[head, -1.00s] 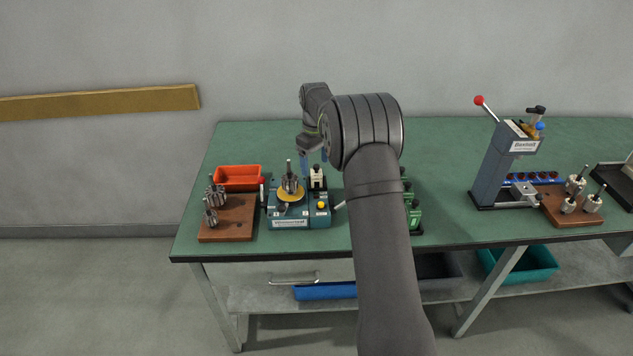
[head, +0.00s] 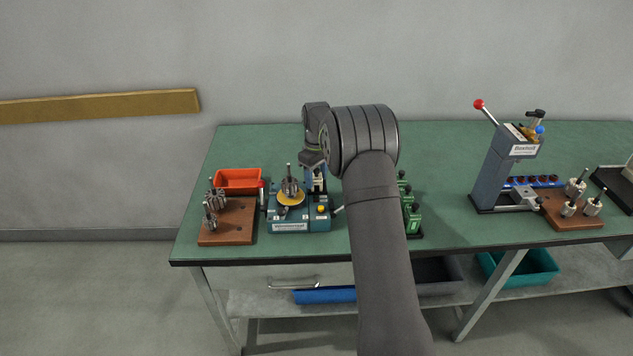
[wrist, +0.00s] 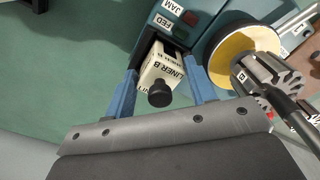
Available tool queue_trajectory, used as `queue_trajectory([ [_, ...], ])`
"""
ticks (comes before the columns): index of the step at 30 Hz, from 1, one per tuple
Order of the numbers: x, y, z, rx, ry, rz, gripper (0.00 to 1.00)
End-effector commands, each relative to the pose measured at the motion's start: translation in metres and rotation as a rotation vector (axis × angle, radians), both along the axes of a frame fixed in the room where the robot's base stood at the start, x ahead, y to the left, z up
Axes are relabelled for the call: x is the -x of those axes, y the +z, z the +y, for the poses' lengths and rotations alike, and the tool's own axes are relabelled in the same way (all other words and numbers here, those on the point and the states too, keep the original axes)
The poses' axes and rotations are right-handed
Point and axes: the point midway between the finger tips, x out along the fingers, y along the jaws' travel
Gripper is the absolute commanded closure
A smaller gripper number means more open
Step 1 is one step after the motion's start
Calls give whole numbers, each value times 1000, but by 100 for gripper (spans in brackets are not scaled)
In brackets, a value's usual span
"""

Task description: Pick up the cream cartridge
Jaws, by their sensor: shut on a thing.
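The cream cartridge (wrist: 160,72), marked "LINER B" with a black knob on top, sits at the slot of the teal winding machine (wrist: 197,22) in the wrist view. My gripper (wrist: 163,92) has its blue fingers on either side of the cartridge and is shut on it. In the head view my gripper (head: 317,180) is low over the machine (head: 290,215), and the cartridge is mostly hidden behind the fingers. Whether the cartridge is clear of the slot I cannot tell.
An armature on a yellow disc (wrist: 234,48) stands close beside the cartridge. A wooden block with armatures (head: 227,235) and an orange tray (head: 238,180) are at left. Green cartridges (head: 411,215) stand right of the machine. A lever press (head: 500,165) is further right.

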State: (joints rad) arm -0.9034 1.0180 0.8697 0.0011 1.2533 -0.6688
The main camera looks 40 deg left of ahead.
Motion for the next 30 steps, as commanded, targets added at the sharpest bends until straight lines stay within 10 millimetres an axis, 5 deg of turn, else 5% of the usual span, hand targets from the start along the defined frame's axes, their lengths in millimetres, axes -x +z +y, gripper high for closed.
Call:
queue_trajectory([
  [12, -1, 42, 1, -2, -1, -3, 75],
  [30, -36, 105, -101, 0, -3, -2, 75],
])
